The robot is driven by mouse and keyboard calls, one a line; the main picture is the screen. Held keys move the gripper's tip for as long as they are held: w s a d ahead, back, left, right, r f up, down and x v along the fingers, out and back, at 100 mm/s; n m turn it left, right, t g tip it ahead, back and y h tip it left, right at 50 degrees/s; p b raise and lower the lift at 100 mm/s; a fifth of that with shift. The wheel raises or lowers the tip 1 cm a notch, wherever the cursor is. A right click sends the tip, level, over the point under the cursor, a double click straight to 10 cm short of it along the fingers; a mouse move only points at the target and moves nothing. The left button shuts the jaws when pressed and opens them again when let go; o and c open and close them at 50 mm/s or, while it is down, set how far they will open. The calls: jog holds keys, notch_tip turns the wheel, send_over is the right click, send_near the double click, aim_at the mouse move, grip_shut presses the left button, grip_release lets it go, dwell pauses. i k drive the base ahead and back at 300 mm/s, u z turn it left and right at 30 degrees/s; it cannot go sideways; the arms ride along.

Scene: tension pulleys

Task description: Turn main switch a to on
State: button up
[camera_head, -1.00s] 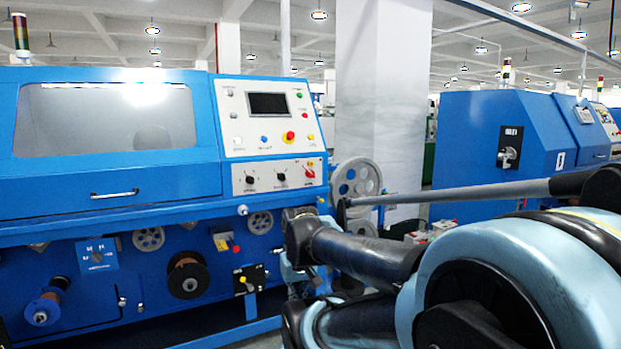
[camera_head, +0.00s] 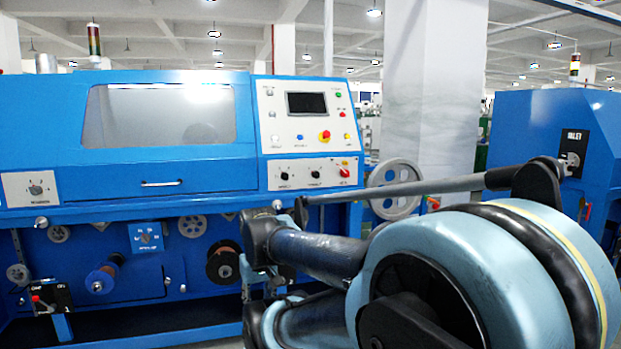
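The blue machine's white control panel (camera_head: 290,132) is in the middle of the head view. Below its screen is a strip of switches: two black rotary knobs (camera_head: 315,173) and a red rotary knob (camera_head: 345,172) at the right end. Another rotary switch (camera_head: 36,189) sits on a white plate at the far left. A black plate with a red-tipped lever (camera_head: 46,299) is low at the left. The labels are too small to tell which one is main switch a, or its setting. My arm fills the lower right; my gripper cannot be made out.
A second blue machine (camera_head: 560,150) with a black switch plate (camera_head: 574,152) stands at the right. A white pillar (camera_head: 430,90) rises behind. Spools (camera_head: 224,263) and pulleys (camera_head: 193,226) project from the lower front. A grey wheel (camera_head: 394,190) sits beside the panel.

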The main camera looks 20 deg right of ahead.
aim_at(344, 173)
jog(key=u, duration=1.9)
jog(key=k, duration=0.35)
jog(key=z, duration=2.75)
